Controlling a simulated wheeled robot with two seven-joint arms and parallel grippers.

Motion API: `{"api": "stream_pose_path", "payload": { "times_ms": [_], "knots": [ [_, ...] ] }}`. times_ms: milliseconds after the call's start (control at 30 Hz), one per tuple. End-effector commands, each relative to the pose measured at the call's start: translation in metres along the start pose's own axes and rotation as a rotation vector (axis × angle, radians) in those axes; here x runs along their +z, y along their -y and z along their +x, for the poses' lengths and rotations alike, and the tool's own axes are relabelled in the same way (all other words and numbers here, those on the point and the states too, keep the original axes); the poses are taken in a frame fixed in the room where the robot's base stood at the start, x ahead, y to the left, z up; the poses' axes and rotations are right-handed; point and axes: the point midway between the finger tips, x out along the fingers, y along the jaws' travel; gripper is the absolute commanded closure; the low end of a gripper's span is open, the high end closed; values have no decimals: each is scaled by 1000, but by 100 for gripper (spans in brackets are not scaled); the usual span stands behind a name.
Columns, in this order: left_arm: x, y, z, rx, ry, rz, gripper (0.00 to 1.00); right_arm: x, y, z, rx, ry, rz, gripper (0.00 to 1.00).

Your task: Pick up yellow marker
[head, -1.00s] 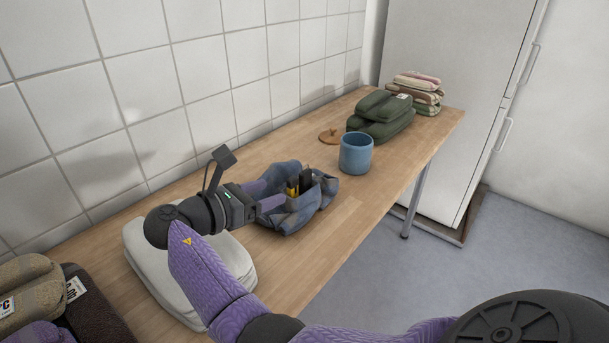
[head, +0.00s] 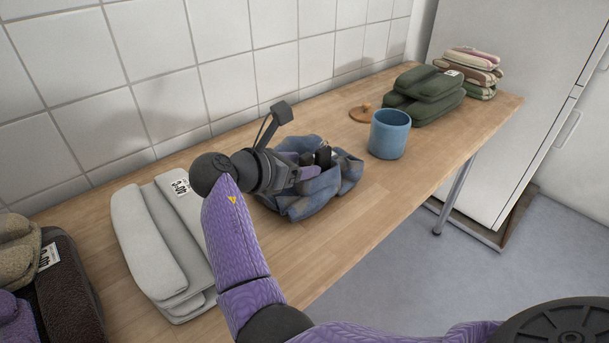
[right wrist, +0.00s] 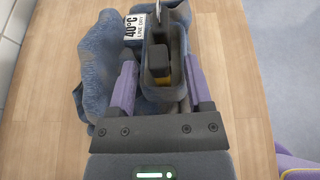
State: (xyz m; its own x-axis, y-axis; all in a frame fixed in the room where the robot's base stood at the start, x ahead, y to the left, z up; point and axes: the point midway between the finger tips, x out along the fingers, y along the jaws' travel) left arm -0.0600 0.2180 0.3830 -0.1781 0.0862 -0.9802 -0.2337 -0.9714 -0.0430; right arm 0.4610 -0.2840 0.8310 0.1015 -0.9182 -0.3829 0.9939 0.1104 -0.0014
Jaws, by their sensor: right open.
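A crumpled blue denim pouch (head: 335,190) sits on the wooden table with dark items standing in its opening. My right gripper (head: 306,168) reaches over the pouch from the left, fingers apart. A small patch of yellow, likely the yellow marker (right wrist: 162,81), shows below that block, between the fingers. Most of the marker is hidden, and I cannot make it out in the head view. I cannot tell whether either finger touches anything. My left gripper is not in view.
A blue mug (head: 390,134) and a wooden lid (head: 362,112) stand beyond the pouch. Green folded cloths (head: 425,95) lie farther back. Pale folded towels (head: 150,240) lie nearer, at left. A tiled wall (head: 150,90) borders the table. The table's front right is bare.

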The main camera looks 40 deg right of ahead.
Motion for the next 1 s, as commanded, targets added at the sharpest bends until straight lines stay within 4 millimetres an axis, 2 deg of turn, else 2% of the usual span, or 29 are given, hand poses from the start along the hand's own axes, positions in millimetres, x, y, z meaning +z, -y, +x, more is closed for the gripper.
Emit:
{"api": "stream_pose_path", "payload": {
  "times_ms": [100, 400, 800, 867, 1000],
  "knots": [
    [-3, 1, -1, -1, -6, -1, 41, 2, 0, -1, 1, 0, 1, 35],
    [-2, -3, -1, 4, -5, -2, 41, 1, 0, -1, 0, 0, 1, 99],
    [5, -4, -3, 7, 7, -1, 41, 3, 0, -2, 0, 0, 1, 100],
    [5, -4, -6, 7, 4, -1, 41, 8, 0, -4, 1, 0, 2, 100],
    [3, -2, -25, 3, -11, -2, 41, 35, 0, -15, 3, 1, 6, 100]
  ]
}}
